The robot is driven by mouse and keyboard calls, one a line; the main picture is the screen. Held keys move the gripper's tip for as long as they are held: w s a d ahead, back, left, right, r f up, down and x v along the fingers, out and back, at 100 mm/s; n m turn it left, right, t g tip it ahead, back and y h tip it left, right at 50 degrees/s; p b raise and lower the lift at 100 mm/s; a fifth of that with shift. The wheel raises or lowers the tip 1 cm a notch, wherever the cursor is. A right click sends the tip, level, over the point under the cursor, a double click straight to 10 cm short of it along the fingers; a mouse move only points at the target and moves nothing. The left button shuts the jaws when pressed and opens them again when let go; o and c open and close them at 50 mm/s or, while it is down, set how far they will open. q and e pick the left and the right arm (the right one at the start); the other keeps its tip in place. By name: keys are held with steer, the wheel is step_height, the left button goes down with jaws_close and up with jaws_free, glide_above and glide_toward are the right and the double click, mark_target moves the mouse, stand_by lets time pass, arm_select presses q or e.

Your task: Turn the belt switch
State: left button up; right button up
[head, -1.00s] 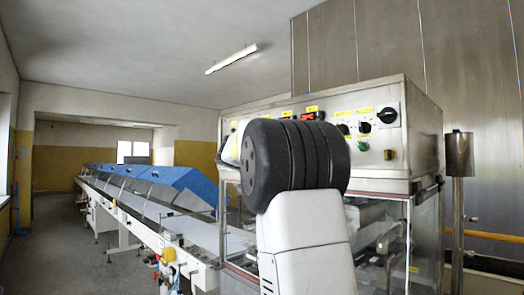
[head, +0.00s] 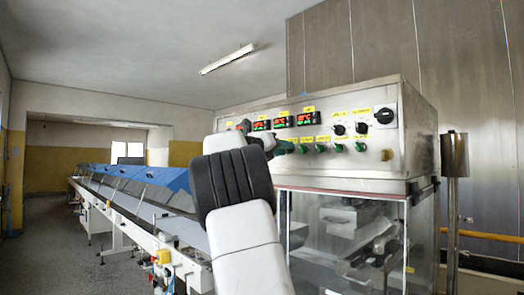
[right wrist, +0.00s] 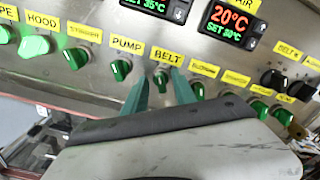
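The belt switch (right wrist: 161,80) is a small green knob under a yellow BELT label on the steel control panel (head: 350,165). My right gripper (right wrist: 162,77) has its two teal fingers apart, one on each side of the belt switch. Whether the fingers touch the knob I cannot tell. In the head view my right gripper (head: 281,147) is at the panel's front, partly hidden behind my own wrist, and I cannot pick out the belt switch there. My left gripper is not in view.
The green pump knob (right wrist: 120,69) is close on the left and another green knob (right wrist: 197,90) close on the right. Red displays (right wrist: 232,22) sit above. A glass-sided cabinet (head: 345,225) is below the panel. A long conveyor (head: 130,205) runs back on the left.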

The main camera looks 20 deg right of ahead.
jaws_close()
steer(key=shift+m, duration=0.3)
steer(key=m, duration=1.1)
steer(key=shift+s, duration=0.2)
steer(key=shift+m, duration=0.4)
jaws_free()
